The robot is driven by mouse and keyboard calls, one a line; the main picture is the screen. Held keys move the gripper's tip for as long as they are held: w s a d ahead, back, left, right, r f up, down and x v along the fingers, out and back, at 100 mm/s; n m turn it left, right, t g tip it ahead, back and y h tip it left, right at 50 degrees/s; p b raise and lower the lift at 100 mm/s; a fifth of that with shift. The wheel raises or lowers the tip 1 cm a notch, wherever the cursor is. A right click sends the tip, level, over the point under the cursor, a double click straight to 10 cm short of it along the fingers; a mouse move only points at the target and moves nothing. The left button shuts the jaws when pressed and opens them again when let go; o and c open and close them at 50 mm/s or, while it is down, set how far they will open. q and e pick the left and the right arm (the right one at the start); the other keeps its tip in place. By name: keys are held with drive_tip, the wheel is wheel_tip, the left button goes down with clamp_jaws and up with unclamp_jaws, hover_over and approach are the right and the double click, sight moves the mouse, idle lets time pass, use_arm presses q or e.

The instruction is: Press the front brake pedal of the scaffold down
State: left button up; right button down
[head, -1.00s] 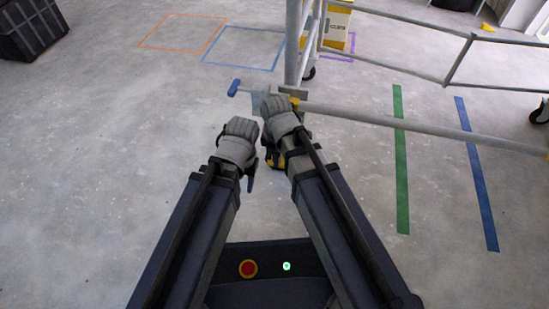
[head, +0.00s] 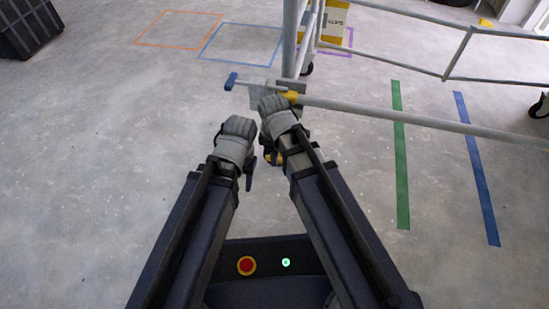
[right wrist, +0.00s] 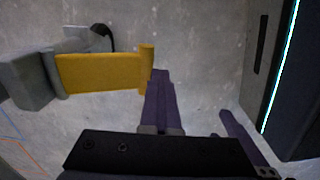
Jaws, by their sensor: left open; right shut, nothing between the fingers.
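The scaffold (head: 400,117) stands at the upper right of the head view, with grey tubes and a low rail. In the right wrist view the yellow brake pedal (right wrist: 100,73) sticks out from a grey bracket (right wrist: 28,80) at the left. My right gripper (right wrist: 160,75) is shut and empty, its dark fingertips close to the pedal's raised end; I cannot tell whether they touch. In the head view my right gripper (head: 270,152) hides most of the front castor; a yellow bit shows under the wrist. My left gripper (head: 248,172) is open and empty, beside the right one.
A blue-ended bar (head: 231,81) juts left from the scaffold's corner. A yellow box (head: 335,22) is behind the post. A dark crate (head: 28,28) stands at the far left. Floor tape marks lie flat.

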drive_tip(key=shift+w+r, duration=0.1)
wheel_tip(320, 180, up, 8)
drive_tip(key=p, duration=0.7)
drive_tip(key=shift+s+f+p, duration=0.2)
drive_tip(key=shift+s+p, duration=0.05)
drive_tip(key=shift+p, duration=0.15)
drive_tip(key=s+d+r+m+h+p, duration=0.1)
drive_tip(key=s+r+m+p, duration=0.35)
drive_tip(key=r+p, duration=0.35)
drive_tip(key=s+d+r+m+p, duration=0.1)
drive_tip(key=s+r+m+p, duration=0.2)
drive_tip(key=r+m+p, duration=0.4)
wheel_tip(320, 180, up, 37)
drive_tip(key=p, duration=3.6)
drive_tip(key=shift+a+n+g+p, duration=0.3)
drive_tip(key=shift+n+g+p, duration=0.1)
drive_tip(key=shift+n, duration=0.05)
drive_tip(key=shift+d+f, duration=0.1)
